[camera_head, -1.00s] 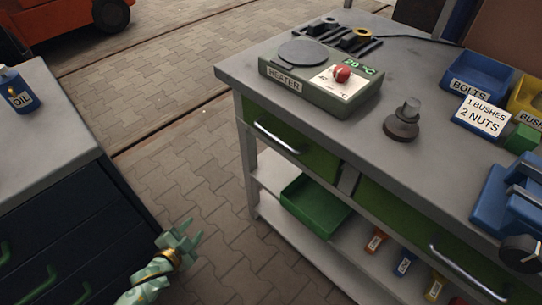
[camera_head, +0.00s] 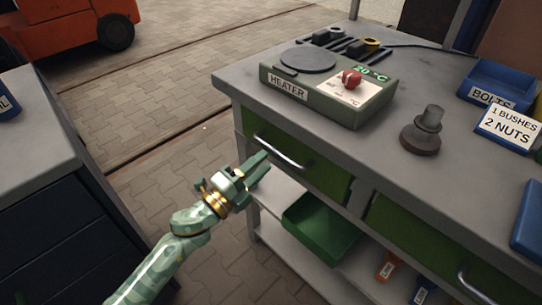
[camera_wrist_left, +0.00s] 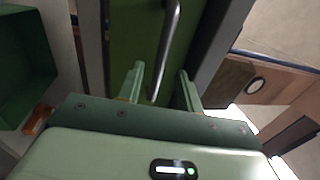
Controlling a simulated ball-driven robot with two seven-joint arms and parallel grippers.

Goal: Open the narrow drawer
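The narrow drawer (camera_head: 325,178) is the green front under the left end of the grey workbench, and it looks closed. Its metal bar handle (camera_head: 283,154) runs across the front. My left gripper (camera_head: 262,166) is open and empty, just in front of and below the handle. In the left wrist view, the two fingers (camera_wrist_left: 160,88) are apart, and the handle (camera_wrist_left: 168,45) lies ahead, lined up with the gap between them. I cannot tell whether the fingers touch it. My right gripper is in neither view.
A wider green drawer (camera_head: 420,232) with its own handle is to the right. A green bin (camera_head: 320,230) stands on the shelf below. The heater (camera_head: 325,90) and a dark metal part (camera_head: 422,130) stand on the bench top. A dark cabinet (camera_head: 60,220) is at left.

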